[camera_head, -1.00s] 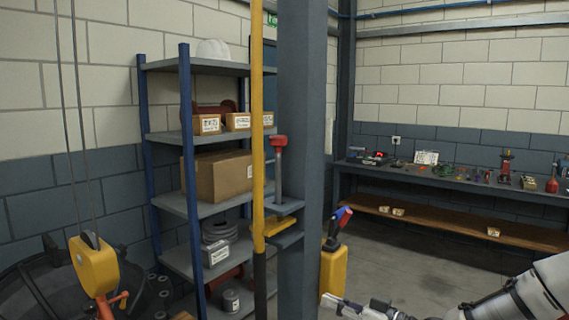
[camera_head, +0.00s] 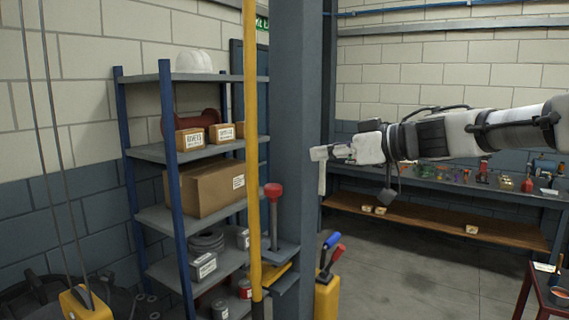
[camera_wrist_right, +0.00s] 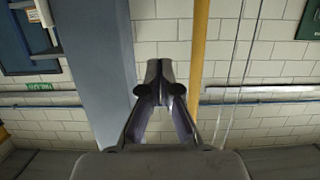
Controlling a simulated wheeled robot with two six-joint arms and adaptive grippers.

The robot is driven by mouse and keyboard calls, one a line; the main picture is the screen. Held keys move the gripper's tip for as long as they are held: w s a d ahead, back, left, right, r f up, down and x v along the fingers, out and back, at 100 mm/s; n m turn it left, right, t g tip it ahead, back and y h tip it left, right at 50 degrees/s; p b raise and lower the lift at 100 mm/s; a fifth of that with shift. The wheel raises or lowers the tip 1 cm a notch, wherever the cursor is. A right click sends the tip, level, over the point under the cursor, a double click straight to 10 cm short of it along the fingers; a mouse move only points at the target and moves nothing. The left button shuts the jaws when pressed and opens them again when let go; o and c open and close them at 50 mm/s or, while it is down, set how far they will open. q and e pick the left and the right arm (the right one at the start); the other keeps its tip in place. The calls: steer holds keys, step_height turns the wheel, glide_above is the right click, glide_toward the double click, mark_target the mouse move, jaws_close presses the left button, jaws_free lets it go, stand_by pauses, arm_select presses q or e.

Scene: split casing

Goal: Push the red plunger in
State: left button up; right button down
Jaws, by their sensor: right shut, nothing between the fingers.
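The red plunger (camera_head: 273,191) has a red knob on a grey rod. It stands upright on a small grey bracket (camera_head: 284,249) at the side of the blue-grey column. My right gripper (camera_head: 316,154) is right of the plunger and higher in the picture, apart from it, in front of the column's right edge. In the right wrist view the right gripper (camera_wrist_right: 160,72) has its fingertips together with nothing between them. The plunger does not show in that view. My left gripper is not in view.
The blue-grey column (camera_head: 298,110) and a yellow pole (camera_head: 251,120) stand beside the plunger. Shelves (camera_head: 168,216) with boxes are to the left. A yellow holder (camera_head: 326,298) with blue and red handles is low by the column. A workbench (camera_head: 440,181) lies behind my arm.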

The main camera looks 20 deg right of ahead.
steer(key=b, duration=0.5)
glide_above(280, 188)
step_height(280, 188, down, 3)
step_height(280, 188, down, 3)
steer(key=shift+s+b, duration=0.1)
steer(key=shift+b, duration=0.4)
steer(key=shift+d+f, duration=0.1)
steer(key=shift+f, duration=0.45)
